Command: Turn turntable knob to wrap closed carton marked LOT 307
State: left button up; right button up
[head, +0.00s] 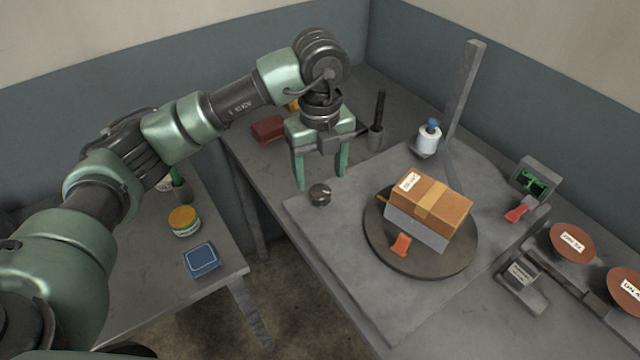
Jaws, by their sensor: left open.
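A closed brown carton (447,204) with a tape strip and a white label sits on the dark round turntable (382,246). The label is too small to read. A grey band covers the lower part of the carton's front side. A small dark knob (320,194) stands on the grey base plate, left of the turntable. My left gripper (321,184) is open, pointing down, with its green fingers above and around the knob's far side; I cannot tell whether they touch it. My right gripper is not in view.
An orange piece (400,245) is at the turntable's front. A white roll (428,139) stands near a grey post (464,90). A green-screened device (536,179) and brown discs (571,243) are at right. A red block (268,129) lies behind the gripper.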

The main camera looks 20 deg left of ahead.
aim_at(320, 190)
pick_arm(q)
jog(key=shift+r, duration=1.65)
dwell(0.4)
